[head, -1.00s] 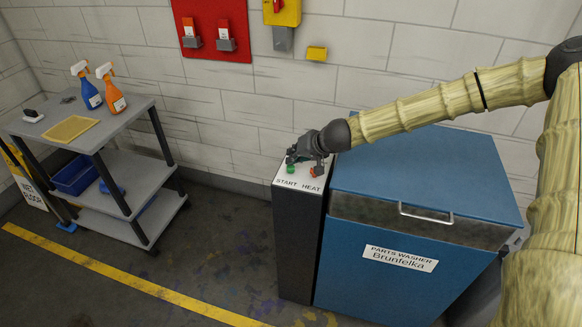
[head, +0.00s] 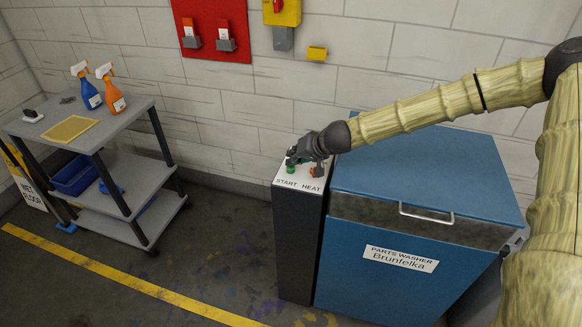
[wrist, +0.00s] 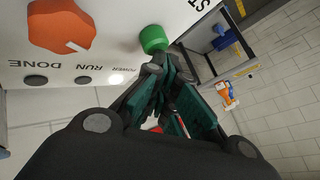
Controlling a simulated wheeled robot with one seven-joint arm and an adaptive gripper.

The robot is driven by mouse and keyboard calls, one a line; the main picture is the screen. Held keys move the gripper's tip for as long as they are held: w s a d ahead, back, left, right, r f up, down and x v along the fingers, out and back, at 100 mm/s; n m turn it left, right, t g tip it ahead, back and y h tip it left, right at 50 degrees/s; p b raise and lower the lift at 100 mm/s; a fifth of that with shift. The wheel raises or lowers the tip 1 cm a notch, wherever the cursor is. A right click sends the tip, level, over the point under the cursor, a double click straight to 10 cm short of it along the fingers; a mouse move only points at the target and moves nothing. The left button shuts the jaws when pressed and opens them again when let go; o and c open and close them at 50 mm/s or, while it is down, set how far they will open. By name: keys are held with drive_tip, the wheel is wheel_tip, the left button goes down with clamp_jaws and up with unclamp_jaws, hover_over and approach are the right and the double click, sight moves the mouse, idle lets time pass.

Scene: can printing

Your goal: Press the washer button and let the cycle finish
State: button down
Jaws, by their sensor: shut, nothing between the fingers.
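The blue parts washer (head: 405,250) stands against the wall, with a dark control pedestal (head: 299,240) at its left. On the pedestal's white top are a green START button (head: 291,164) and a red HEAT knob (head: 315,172). My gripper (head: 296,158) is shut and empty, low over the top beside the green button. In the wrist view, the fingertips (wrist: 155,72) are close to the green button (wrist: 153,39); I cannot tell whether they touch it. The POWER light (wrist: 116,80) looks lit white. The RUN light (wrist: 83,80) and DONE light (wrist: 36,80) are dark.
A grey cart (head: 95,130) with two spray bottles and a blue bin stands at the left. A wet floor sign (head: 22,180) is beside it. A red panel (head: 212,30) hangs on the wall. The floor between cart and pedestal is clear.

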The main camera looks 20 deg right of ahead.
drive_tip(key=shift+f+b, duration=0.4)
drive_tip(key=shift+f, duration=0.2)
idle(0.6)
drive_tip(key=shift+r, duration=0.1)
drive_tip(key=shift+r+p, duration=1.2)
drive_tip(key=shift+r, duration=0.1)
drive_tip(key=shift+r+p, duration=2.2)
drive_tip(key=shift+r, duration=0.3)
